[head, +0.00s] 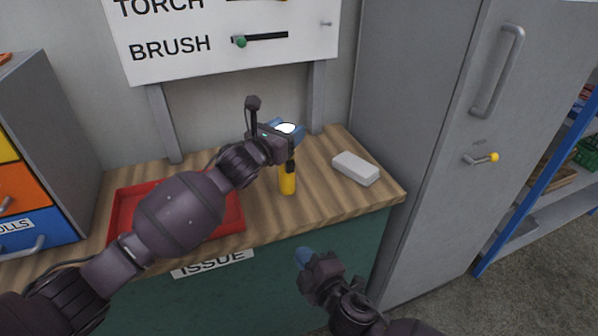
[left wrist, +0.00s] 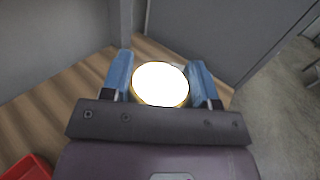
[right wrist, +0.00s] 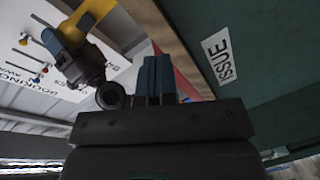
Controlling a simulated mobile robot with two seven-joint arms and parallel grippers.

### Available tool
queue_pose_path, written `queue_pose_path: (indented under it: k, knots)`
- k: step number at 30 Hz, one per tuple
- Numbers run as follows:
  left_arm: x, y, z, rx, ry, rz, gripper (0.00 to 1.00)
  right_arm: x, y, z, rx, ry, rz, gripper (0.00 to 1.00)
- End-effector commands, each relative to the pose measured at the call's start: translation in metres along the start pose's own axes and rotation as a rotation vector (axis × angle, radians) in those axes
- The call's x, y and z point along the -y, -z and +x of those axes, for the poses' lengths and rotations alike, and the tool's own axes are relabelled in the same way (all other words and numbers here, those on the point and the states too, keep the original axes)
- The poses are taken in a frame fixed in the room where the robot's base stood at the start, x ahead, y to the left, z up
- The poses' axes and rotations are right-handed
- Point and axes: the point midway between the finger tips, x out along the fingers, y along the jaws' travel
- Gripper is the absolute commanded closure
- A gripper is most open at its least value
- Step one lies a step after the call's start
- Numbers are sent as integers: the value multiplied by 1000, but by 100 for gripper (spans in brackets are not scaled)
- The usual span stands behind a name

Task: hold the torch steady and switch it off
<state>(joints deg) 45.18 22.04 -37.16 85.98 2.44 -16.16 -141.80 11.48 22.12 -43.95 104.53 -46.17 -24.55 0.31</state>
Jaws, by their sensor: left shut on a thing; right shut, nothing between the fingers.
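The torch (head: 288,183) has a yellow body hanging below my left gripper (head: 284,131), over the wooden counter. It is roughly upright with its lens up; I cannot tell whether its base touches the counter. In the left wrist view its round lens (left wrist: 160,84) glows bright white in a yellow rim, between the two blue fingers (left wrist: 160,80). My left gripper is shut on the torch. My right gripper (head: 303,257) is shut and empty, lower down in front of the counter, apart from the torch. Its blue fingers (right wrist: 155,79) are together in the right wrist view. I see no switch.
A red tray (head: 118,212) lies on the counter (head: 265,213), partly behind my left arm. A white block (head: 355,168) lies right of the torch. A grey cabinet (head: 425,130) bounds the right side. A board (head: 235,55) with sliders stands behind. Drawers (head: 40,185) stand left.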

Motion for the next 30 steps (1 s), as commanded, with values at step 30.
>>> queue_pose_path:
  k: [30]
  knots:
    - [0, 0, 0, -1, 0, 0, 74, -87, -7, -6, 84, -402, -415, 100]
